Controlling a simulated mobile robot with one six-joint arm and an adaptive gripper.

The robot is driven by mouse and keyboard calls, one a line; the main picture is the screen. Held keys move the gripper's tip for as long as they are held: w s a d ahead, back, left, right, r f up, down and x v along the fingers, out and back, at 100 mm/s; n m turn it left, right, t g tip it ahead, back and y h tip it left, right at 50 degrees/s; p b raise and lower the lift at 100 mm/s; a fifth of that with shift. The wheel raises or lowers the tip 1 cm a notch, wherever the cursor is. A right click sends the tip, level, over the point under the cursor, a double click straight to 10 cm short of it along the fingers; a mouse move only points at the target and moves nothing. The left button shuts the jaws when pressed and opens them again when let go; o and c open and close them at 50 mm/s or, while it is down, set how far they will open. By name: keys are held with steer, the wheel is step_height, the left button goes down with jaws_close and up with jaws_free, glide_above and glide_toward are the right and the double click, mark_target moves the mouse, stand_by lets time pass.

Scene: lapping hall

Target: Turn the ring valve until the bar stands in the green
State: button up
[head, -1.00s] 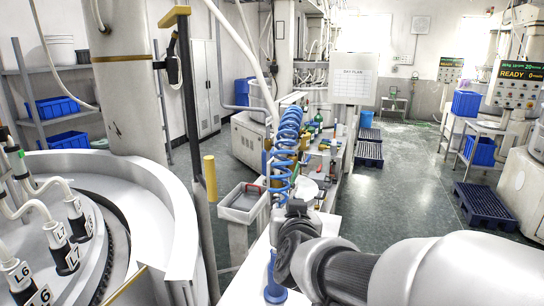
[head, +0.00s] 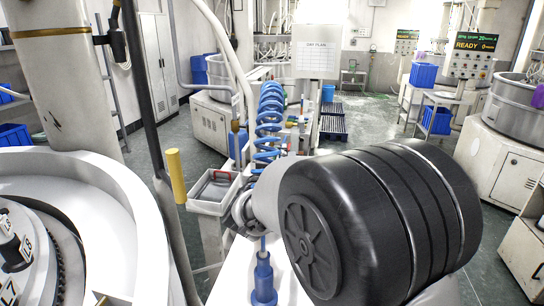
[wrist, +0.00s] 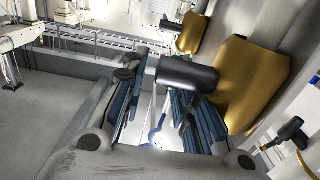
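In the wrist view my gripper (wrist: 158,108) shows as two dark blue, ridged fingers on grey knuckles. The fingers stand apart, with a pale gap between them, and nothing is visibly clamped. A short black cylinder (wrist: 188,74) shows beside the upper end of the right finger. I cannot tell whether they touch. In the head view my arm's large black joint fills the lower middle and right, and the gripper's fingers are not visible there. I cannot make out the ring valve, its bar or a green zone for certain in either view.
A yellow-topped post (head: 176,176) and a grey tray (head: 212,190) stand left of my arm. A blue coiled hose (head: 268,125) hangs behind it. A round white machine (head: 110,190) fills the left.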

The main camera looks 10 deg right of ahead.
steer(key=shift+w+d, duration=0.15)
steer(key=shift+w, duration=0.15)
steer(key=shift+c, duration=0.6)
jaws_close()
